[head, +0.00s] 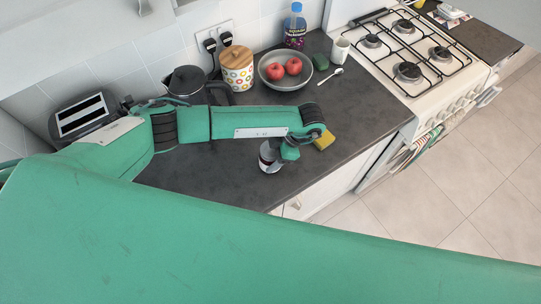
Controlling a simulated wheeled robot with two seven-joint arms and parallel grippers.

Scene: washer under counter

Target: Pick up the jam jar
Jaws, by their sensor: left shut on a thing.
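The jam jar (267,160), small with a pale label and dark contents, is near the front edge of the dark counter (210,172). My left gripper (279,152) is at the jar's right side and is shut on it. The wrist and fingers hide part of the jar. I cannot tell whether the jar's base touches the counter. My right gripper is out of view.
Behind are a bowl (268,83) with red apples (293,66), a dotted canister (237,75), a dark pot (187,81), a bottle (295,30), a white cup (340,49) and a stove (410,75).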

